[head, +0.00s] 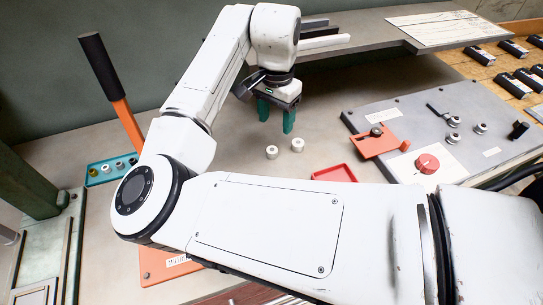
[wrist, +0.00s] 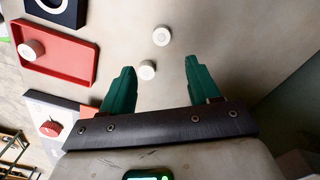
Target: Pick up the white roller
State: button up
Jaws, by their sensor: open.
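Two small white rollers stand close together on the grey bench, one nearer (head: 271,152) and one a little to its right (head: 297,144). In the wrist view they are a roller near the fingertips (wrist: 147,69) and another farther up (wrist: 161,36). My gripper (head: 276,124) points down above the bench, behind the rollers in the head view. Its green fingers are open and empty, also in the wrist view (wrist: 159,68). A third white round piece (wrist: 31,49) sits at the red tray's (wrist: 65,62) edge; my arm hides it in the head view.
The red tray (head: 325,174) is partly hidden by my arm. A grey panel with a red knob (head: 427,164) and an orange plate (head: 375,143) lie to the right. A teal tray (head: 103,171) and an orange-black lever (head: 113,90) stand at left. Bench around the rollers is clear.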

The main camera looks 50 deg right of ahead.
send_over(273, 149)
jog(key=f, duration=0.5)
jog(key=shift+s+d, duration=0.2)
jog(key=shift+w+a+f+p, duration=0.15)
jog(key=shift+f+p, duration=0.3)
jog(key=shift+f, duration=0.85)
jog(key=shift+w+a+f+p, duration=0.1)
jog(key=shift+f+p, duration=0.3)
jog(key=shift+f, duration=0.9)
jog(key=shift+c, duration=0.3)
jog(key=c, duration=1)
